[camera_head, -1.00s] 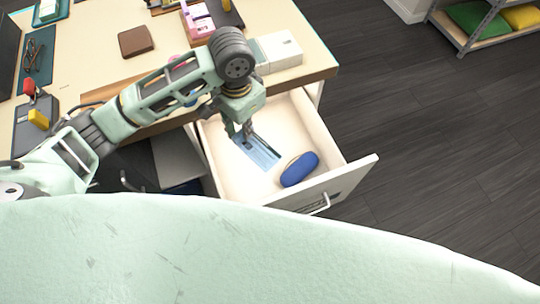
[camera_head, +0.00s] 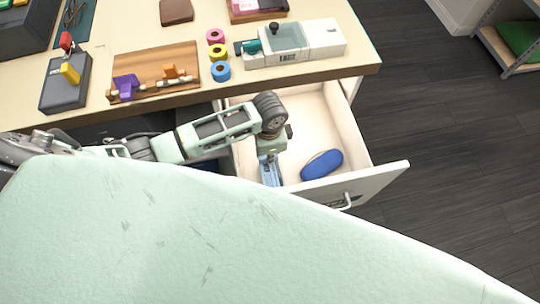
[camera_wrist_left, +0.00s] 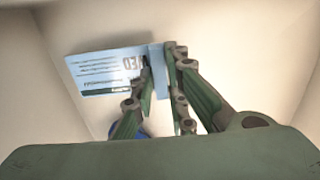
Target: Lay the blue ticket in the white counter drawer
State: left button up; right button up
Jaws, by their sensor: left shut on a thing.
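The white counter drawer (camera_head: 375,180) is pulled open below the counter. My left gripper (camera_head: 269,164) is inside the drawer's outline in the head view, near its left side. It is shut on the blue ticket (camera_head: 270,175), which is mostly hidden by my arm and body in that view. In the left wrist view the ticket (camera_wrist_left: 103,74) shows light blue with dark print, its right end between the fingers of my left gripper (camera_wrist_left: 158,62). Pale drawer surfaces lie around it; I cannot tell whether the ticket touches the bottom. My right gripper is out of view.
A blue oval case (camera_head: 322,165) lies in the drawer to the right of the gripper. The counter (camera_head: 350,68) above holds a white device (camera_head: 300,42), tape rolls (camera_head: 220,71) and a wooden board (camera_head: 155,66). The drawer's back right is clear.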

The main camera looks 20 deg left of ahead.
pick_arm(q)
jog(key=shift+f, duration=1.1)
jog(key=shift+f, duration=0.1)
jog(key=o, duration=0.7)
jog(key=shift+o, duration=0.2)
notch_tip(320, 180, up, 12)
jog(key=shift+p, duration=0.4)
jog(key=shift+w+d, duration=0.1)
